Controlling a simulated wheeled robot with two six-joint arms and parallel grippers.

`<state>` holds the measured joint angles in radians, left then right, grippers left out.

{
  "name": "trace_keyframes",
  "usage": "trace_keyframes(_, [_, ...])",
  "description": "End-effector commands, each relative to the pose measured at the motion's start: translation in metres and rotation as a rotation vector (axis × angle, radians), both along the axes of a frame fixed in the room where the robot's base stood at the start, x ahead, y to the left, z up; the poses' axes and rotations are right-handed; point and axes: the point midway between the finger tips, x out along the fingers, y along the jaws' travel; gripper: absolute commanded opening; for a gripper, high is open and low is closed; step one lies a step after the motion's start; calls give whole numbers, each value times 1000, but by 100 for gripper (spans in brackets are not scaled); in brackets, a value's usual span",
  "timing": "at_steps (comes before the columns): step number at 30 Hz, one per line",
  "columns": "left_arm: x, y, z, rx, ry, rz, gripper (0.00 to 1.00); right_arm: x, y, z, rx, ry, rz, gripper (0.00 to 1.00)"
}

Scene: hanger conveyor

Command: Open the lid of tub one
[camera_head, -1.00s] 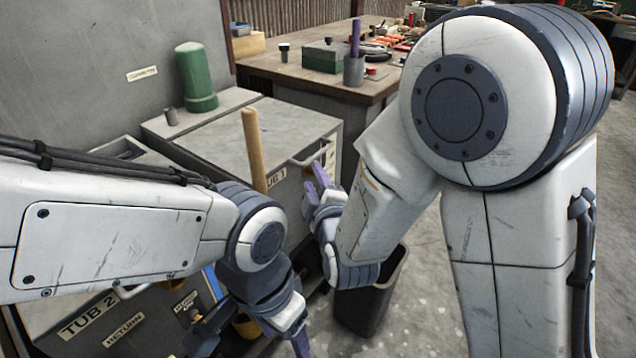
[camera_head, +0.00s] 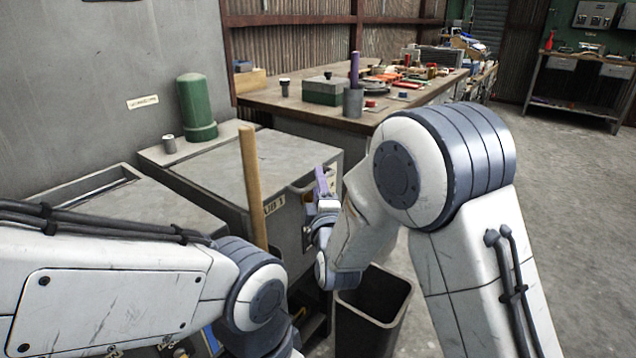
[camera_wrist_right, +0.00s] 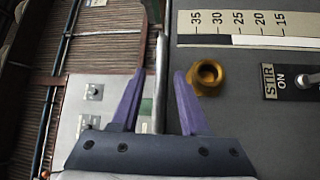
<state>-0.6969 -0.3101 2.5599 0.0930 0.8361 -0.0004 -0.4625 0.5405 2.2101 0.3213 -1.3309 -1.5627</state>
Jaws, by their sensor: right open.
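Tub one is a grey box whose label (camera_head: 275,205) is partly hidden behind a wooden stick. Its flat grey lid (camera_head: 262,160) lies shut, with a handle bar at its right front edge. My right gripper (camera_head: 322,178) is at that edge, with its purple fingers pointing up. In the right wrist view my right gripper (camera_wrist_right: 156,85) is open, and a thin grey bar (camera_wrist_right: 161,75) shows between its fingers. I cannot tell whether they touch it. My left arm comes in from the left, but its gripper is out of the picture.
The wooden stick (camera_head: 251,185) stands upright before tub one. A green cylinder (camera_head: 197,110) and a small can (camera_head: 169,145) stand behind the lid. A dark bin (camera_head: 372,310) is below my right arm. A cluttered workbench (camera_head: 300,108) stands behind; open floor lies right.

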Motion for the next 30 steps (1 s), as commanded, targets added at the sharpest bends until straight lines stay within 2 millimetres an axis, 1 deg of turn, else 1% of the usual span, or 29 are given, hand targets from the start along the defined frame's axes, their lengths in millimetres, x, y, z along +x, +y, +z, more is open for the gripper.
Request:
trace_keyframes(3, [0,0,0,0,0,0,68,7,1,1,0,-1,1,45])
trace_keyframes(11, [0,0,0,0,0,0,68,8,1,1,0,0,1,45])
trace_keyframes(12, [0,0,0,0,0,0,68,8,1,1,0,0,1,37])
trace_keyframes(14, [0,0,0,0,0,0,68,8,1,1,0,0,1,14])
trace_keyframes(15, [0,0,0,0,0,0,68,8,1,1,0,0,1,0])
trace_keyframes(30, [0,0,0,0,0,0,68,8,1,1,0,0,0,0])
